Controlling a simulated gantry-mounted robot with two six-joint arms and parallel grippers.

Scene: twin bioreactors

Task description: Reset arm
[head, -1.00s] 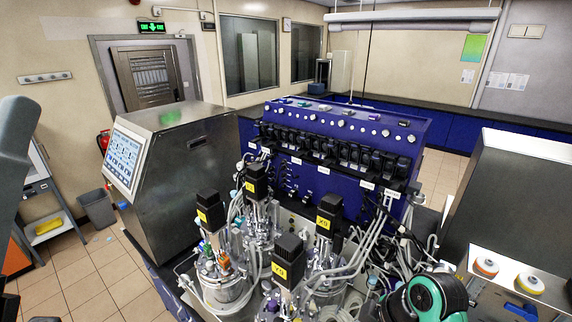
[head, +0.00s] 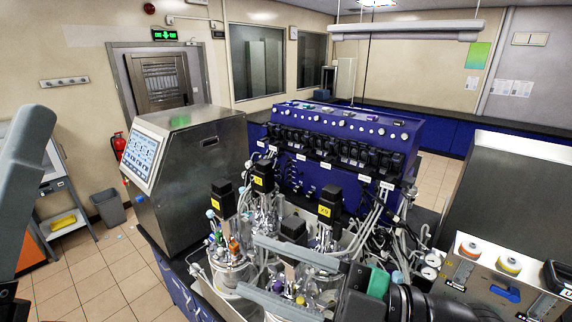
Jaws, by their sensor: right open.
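My right gripper (head: 248,264) reaches in from the lower right over the glass bioreactor vessels. Its two grey fingers are spread wide apart and point left. I see nothing held between them. The fingers and wrist hide parts of the front vessels and their tubing. A vessel (head: 230,268) with a metal top stands just left of the fingertips. Black motor blocks with yellow labels (head: 325,208) rise behind the gripper.
A blue pump unit (head: 345,140) stands behind the vessels. A steel console (head: 185,175) with a screen stands to the left. At right is a steel cabinet (head: 520,205) with knobs. Tubes and cables crowd the middle. The tiled floor at left holds a grey bin (head: 108,208).

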